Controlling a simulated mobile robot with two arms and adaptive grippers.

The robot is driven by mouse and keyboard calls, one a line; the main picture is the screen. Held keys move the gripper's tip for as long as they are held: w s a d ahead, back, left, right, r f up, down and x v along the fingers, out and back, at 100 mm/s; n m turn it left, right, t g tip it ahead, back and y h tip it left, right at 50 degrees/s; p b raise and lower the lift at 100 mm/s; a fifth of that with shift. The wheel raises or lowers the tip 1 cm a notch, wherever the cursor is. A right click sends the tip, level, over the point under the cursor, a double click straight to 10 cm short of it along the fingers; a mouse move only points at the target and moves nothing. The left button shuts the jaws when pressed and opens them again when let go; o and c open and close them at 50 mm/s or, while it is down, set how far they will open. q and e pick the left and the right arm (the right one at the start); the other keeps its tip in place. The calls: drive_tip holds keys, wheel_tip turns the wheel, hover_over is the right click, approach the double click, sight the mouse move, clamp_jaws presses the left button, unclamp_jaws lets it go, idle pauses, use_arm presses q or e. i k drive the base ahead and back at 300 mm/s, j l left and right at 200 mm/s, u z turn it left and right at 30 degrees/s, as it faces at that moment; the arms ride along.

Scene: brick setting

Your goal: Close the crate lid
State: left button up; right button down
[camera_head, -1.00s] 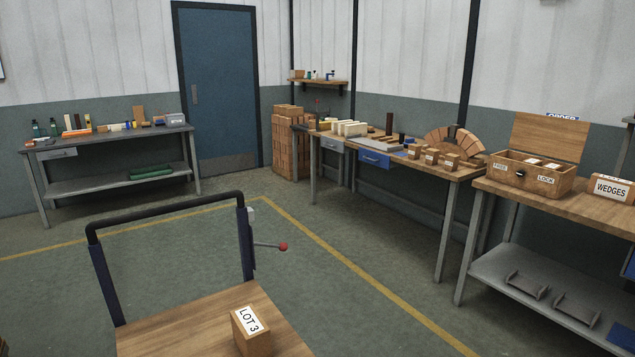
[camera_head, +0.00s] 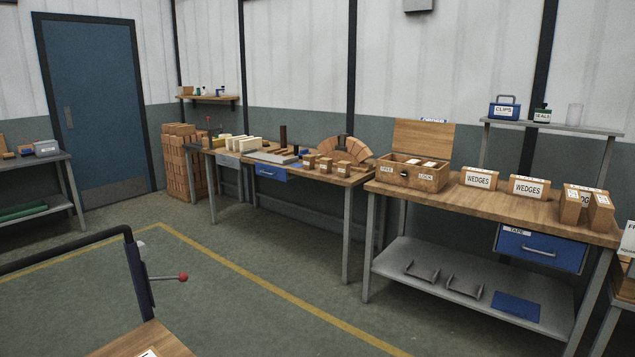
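The wooden crate (camera_head: 428,182) stands on the left part of the right-hand workbench. Its lid (camera_head: 423,142) is open and stands upright at the back edge. The crate's front carries labels that seem to read FREE and LOCK, with a dark latch (camera_head: 404,174) between them. Pale items show inside the crate. Neither of my grippers is in view.
The workbench (camera_head: 480,205) also holds WEDGES boxes (camera_head: 480,178) and upright blocks (camera_head: 571,205). A blue TAPE drawer (camera_head: 541,249) hangs below. A cart with a black handle (camera_head: 70,247) stands at the lower left. Open floor (camera_head: 270,260) lies between.

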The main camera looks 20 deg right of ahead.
sight(434, 140)
drive_tip(key=i+l, duration=0.1)
drive_tip(key=l, duration=0.25)
drive_tip(key=i+l, duration=0.1)
drive_tip(key=l, duration=0.3)
drive_tip(key=i+l, duration=0.15)
drive_tip(key=l, duration=0.2)
drive_tip(key=i+l, duration=0.1)
drive_tip(key=l, duration=0.25)
drive_tip(key=i+l, duration=0.1)
drive_tip(key=l, duration=0.3)
